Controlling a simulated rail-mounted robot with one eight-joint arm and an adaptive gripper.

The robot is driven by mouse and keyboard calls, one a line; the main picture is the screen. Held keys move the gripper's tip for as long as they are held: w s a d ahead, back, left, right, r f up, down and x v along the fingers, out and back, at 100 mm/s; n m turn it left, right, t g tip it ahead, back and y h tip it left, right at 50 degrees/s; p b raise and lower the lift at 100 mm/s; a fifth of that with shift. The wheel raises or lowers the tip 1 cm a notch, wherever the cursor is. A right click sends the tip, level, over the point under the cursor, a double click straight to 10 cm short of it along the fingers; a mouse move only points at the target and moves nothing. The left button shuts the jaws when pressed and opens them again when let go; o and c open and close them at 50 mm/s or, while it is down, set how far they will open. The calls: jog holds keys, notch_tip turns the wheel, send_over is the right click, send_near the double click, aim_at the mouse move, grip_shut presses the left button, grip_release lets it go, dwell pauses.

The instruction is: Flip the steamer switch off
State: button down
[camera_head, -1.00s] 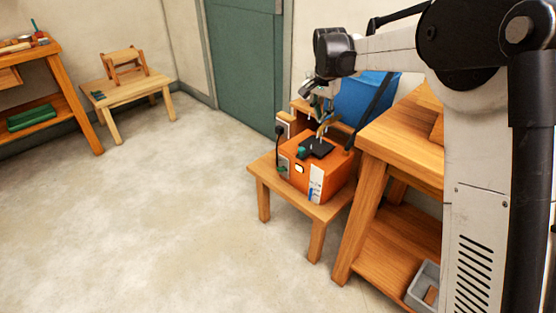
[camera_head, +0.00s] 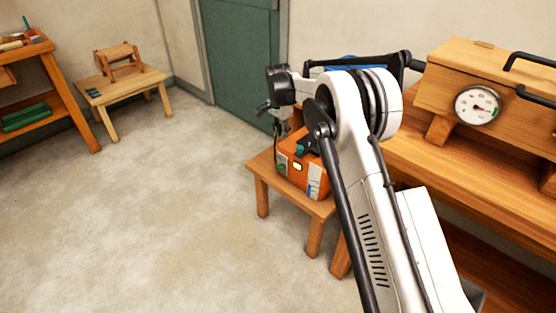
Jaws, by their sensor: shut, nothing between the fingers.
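The orange steamer box (camera_head: 316,172) sits on a small wooden table at the centre, partly covered by my arm. Its front has a small glowing pale patch (camera_head: 297,167) and a white label with a blue mark. A teal fitting (camera_head: 300,149) shows on its top edge. Which of these small parts is the switch, and its position, is too small to tell. My gripper (camera_head: 265,108) is above and left of the box, apart from its front face, shut and empty. My arm hides the box's right and rear parts.
The small table (camera_head: 262,169) has open floor to its left. A long wooden box with a round gauge (camera_head: 478,105) rests on the bench at right. A low table with a wooden frame (camera_head: 120,62) and a shelf stand far left. A green door (camera_head: 238,50) is behind.

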jog(key=shift+f, duration=0.15)
jog(key=b, duration=0.3)
send_over(280, 166)
jog(key=w+d, duration=0.1)
jog(key=w, duration=0.1)
jog(key=f, duration=0.9)
jog(key=shift+s+f, duration=0.2)
jog(key=shift+f, duration=0.1)
jog(key=f, duration=0.2)
jog(key=s+a+f, duration=0.1)
jog(key=shift+b, duration=0.4)
jog(key=shift+s+f, duration=0.2)
jog(key=shift+f, duration=0.15)
